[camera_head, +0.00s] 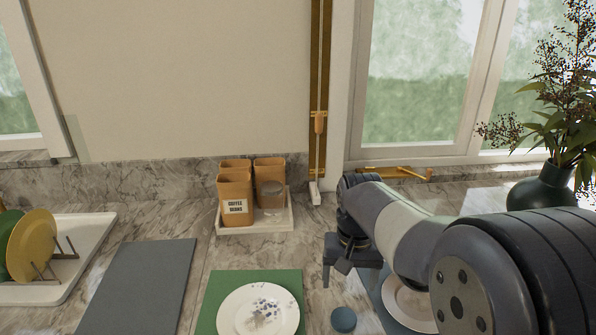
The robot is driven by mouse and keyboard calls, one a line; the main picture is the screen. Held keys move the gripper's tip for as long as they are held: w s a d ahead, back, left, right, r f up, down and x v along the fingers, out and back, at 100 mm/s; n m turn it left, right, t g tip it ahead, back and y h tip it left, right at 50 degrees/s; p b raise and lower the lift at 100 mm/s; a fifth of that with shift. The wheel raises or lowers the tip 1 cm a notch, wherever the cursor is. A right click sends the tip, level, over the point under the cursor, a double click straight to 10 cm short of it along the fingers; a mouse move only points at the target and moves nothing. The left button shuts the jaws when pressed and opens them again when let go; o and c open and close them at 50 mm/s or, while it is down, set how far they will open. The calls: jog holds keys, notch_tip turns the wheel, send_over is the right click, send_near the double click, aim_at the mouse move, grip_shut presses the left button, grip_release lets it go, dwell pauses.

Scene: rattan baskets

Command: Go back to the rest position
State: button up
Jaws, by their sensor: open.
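My gripper (337,266) hangs from my arm at the right of centre, fingers pointing down over the marble counter. Its jaws are small and dark here, with nothing visible between them. My arm comes in from the lower right and covers much of that side. Below the gripper, a small round blue object (343,319) sits on the counter, apart from it. A white plate (258,312) with dark speckles lies on a green mat (220,289) to the left. Another white plate (409,305) lies on a blue mat (371,287), partly hidden by my arm.
Brown canisters (236,200), one labelled coffee beans, stand on a white tray (226,228) by the wall. A grey mat (138,288) lies at left, beside a white tray (85,248) with a yellow plate (33,246) in a rack. A dark plant vase (541,190) stands at right.

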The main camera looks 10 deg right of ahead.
aim_at(344, 317)
notch_tip(344, 317, down, 12)
jog(key=shift+f, duration=0.15)
jog(key=shift+s, duration=0.1)
jog(key=shift+f, duration=0.1)
dwell(0.5)
